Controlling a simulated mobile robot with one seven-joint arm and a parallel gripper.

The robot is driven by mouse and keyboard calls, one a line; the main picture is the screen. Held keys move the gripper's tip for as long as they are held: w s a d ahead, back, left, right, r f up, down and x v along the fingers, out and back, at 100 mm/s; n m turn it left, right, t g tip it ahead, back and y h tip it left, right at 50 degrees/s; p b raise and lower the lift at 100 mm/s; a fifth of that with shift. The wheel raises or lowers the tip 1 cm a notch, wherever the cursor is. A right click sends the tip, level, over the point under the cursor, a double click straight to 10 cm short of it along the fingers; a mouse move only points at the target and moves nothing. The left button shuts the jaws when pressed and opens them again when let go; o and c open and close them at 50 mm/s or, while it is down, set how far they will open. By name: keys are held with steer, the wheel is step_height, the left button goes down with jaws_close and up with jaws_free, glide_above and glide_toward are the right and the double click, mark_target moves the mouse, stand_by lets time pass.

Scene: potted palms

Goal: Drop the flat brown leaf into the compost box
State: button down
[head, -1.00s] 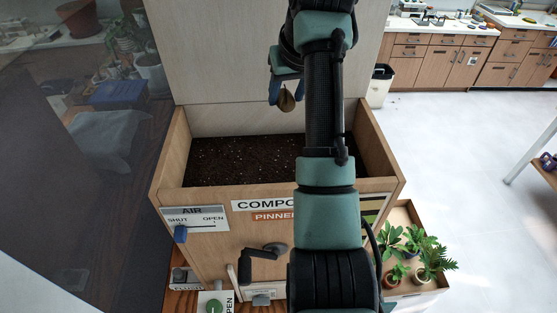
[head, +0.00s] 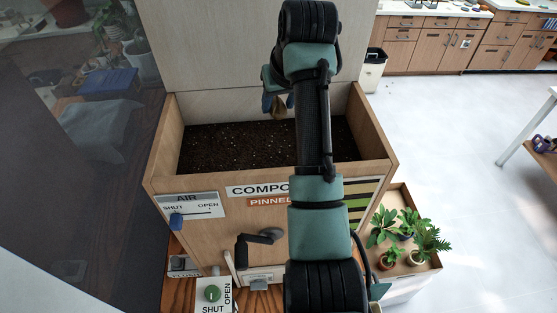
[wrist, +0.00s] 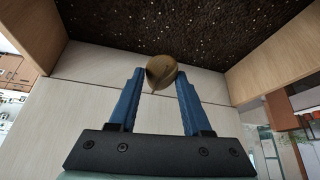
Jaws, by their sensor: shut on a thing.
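The flat brown leaf (wrist: 160,70) is held between the blue fingertips of my gripper (wrist: 155,80) in the wrist view. In the head view the leaf (head: 279,107) hangs below my gripper (head: 277,101), partly hidden by my arm. The compost box (head: 160,150) is a wooden box, open at the top, with dark soil (head: 235,148) inside. My gripper is over the back part of the box, near its back panel. The leaf appears above the soil, apart from it. My arm covers part of the box's front and soil.
A tall pale panel (head: 230,45) rises behind the box. A tray of potted plants (head: 408,240) stands at the right. A bin (head: 373,70) is behind it.

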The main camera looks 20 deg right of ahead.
steer(key=shift+c, duration=1.3)
jaws_free()
steer(key=shift+w, duration=0.15)
steer(key=v, duration=1.3)
